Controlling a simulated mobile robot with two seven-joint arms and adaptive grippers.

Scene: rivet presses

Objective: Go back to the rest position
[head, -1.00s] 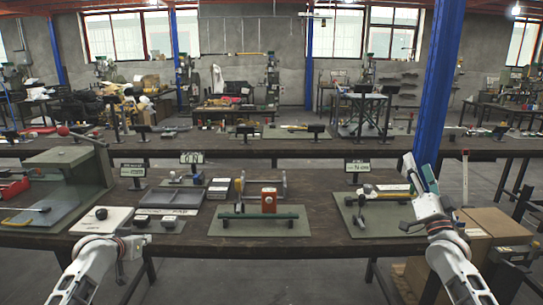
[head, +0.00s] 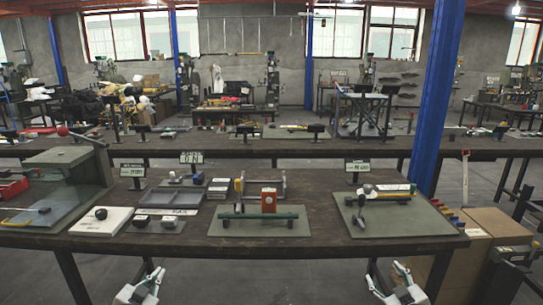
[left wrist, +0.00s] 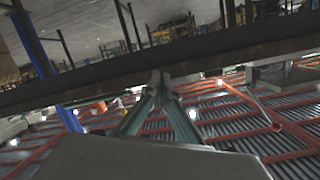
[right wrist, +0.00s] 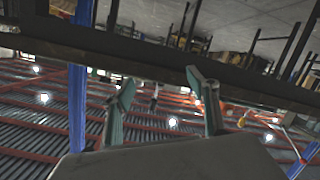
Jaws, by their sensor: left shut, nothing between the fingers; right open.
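My left gripper (head: 150,280) is at the bottom of the head view, in front of and below the workbench (head: 200,250) edge. In the left wrist view its fingers (left wrist: 160,85) meet at the tips, with nothing between them. My right gripper (head: 390,280) is also below the front edge, at the bottom right of centre. In the right wrist view its two fingers (right wrist: 162,84) stand well apart and empty. Both grippers are clear of the things on the bench.
On the bench stand a green plate with a red block (head: 269,200), a right-hand plate with a black-knobbed lever (head: 400,215), a white pad (head: 101,220) and a large press (head: 70,160) at left. Cardboard boxes (head: 490,228) and a blue post (head: 438,90) are at right.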

